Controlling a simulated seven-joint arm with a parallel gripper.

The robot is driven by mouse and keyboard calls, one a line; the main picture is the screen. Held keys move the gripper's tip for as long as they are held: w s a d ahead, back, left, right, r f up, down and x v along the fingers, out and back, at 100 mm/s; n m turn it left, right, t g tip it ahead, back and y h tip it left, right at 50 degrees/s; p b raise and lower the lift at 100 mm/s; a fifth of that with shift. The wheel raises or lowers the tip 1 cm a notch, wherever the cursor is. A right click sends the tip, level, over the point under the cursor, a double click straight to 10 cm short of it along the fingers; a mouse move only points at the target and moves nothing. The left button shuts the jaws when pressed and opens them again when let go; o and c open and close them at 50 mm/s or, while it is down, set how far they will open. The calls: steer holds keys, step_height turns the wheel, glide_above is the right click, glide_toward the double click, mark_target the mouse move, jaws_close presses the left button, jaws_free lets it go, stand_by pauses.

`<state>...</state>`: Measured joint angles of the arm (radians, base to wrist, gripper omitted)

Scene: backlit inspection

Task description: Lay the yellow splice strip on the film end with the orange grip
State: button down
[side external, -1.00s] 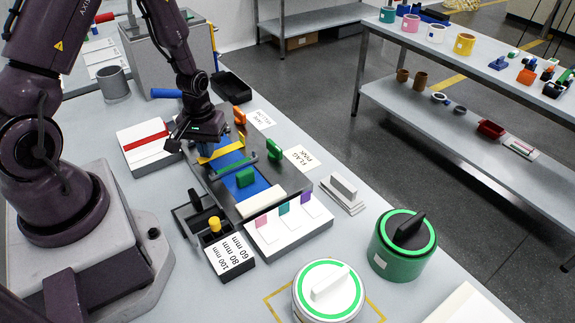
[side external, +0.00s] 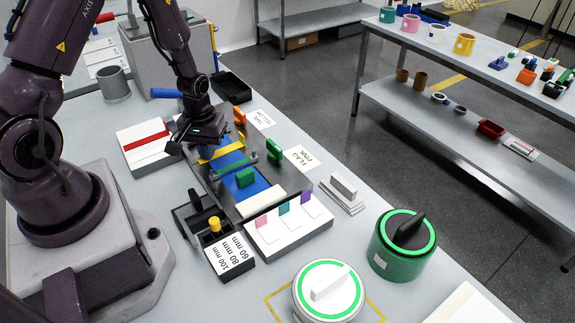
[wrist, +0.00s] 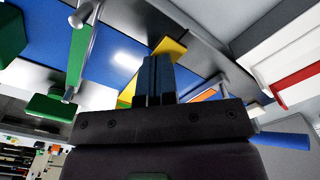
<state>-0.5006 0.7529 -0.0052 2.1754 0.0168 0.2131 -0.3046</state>
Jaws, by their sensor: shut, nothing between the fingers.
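The yellow strip (side external: 226,150) lies across the blue film (side external: 232,160) on the dark bench plate, on the side toward the orange grip (side external: 240,116). It also shows in the wrist view (wrist: 170,47), partly hidden by my fingers. My gripper (side external: 205,152) is at the strip's left end in the side view. In the wrist view my gripper (wrist: 155,62) has its fingers together, pointing down at the strip with nothing between them. I cannot tell whether the fingertips touch the strip. A small orange part (wrist: 205,95) shows beside the fingers.
Green grips (side external: 274,149) and (side external: 245,177) and a metal rod stand close by on the plate. A white block with coloured tabs (side external: 290,225) and a labelled black box (side external: 220,245) sit in front. A white box with a red band (side external: 145,146) is at the left.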

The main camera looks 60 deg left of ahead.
steer(key=shift+r, duration=2)
steer(key=shift+r, duration=0.15)
step_height(320, 180, up, 13)
steer(key=shift+f, duration=0.25)
